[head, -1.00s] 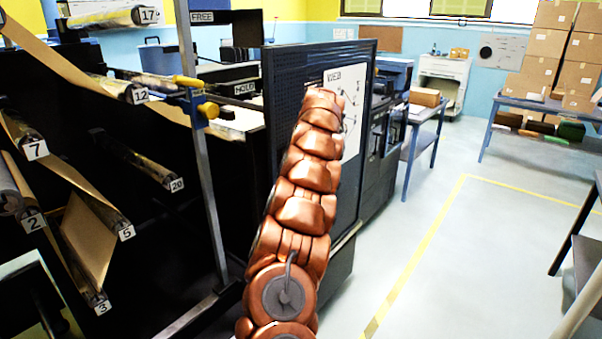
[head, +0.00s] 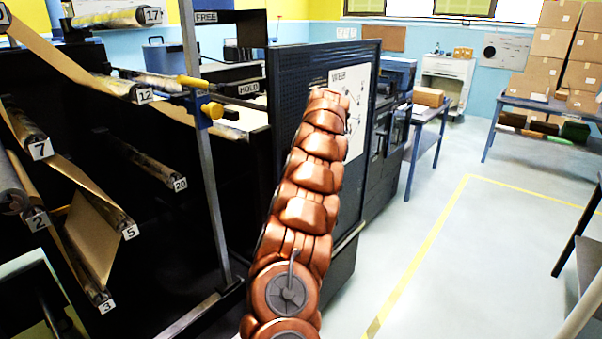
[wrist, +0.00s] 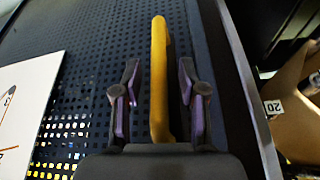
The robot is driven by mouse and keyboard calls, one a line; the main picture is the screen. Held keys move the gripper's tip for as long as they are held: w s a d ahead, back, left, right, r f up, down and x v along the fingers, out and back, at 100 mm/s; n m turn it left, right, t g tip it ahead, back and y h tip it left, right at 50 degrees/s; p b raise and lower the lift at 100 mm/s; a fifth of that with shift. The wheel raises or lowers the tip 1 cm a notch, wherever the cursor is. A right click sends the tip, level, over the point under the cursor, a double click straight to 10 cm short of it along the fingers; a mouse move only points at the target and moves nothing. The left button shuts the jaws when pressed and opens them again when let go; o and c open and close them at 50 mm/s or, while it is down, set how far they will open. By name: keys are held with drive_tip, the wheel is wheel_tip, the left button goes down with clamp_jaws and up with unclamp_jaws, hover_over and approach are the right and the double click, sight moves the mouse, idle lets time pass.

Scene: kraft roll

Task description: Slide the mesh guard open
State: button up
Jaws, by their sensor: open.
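The mesh guard (head: 289,90) is a dark blue perforated panel on the machine's side, partly hidden by my copper arm in the head view. It fills much of the wrist view (wrist: 100,45). A yellow bar handle (wrist: 158,45) stands along the guard near its dark right-hand frame. My gripper (wrist: 159,72) is open, with one finger on each side of the handle. Small gaps show between the handle and both fingers. My gripper is hidden behind my arm in the head view.
A white web diagram sheet (head: 356,92) is on the guard. Numbered rollers and brown paper web (head: 95,240) fill the machine at left, behind a grey upright post (head: 205,150) with a yellow-and-blue clamp. The floor (head: 470,250) at right is open.

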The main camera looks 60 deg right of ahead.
drive_tip(key=v, duration=1.2)
idle(0.5)
idle(0.6)
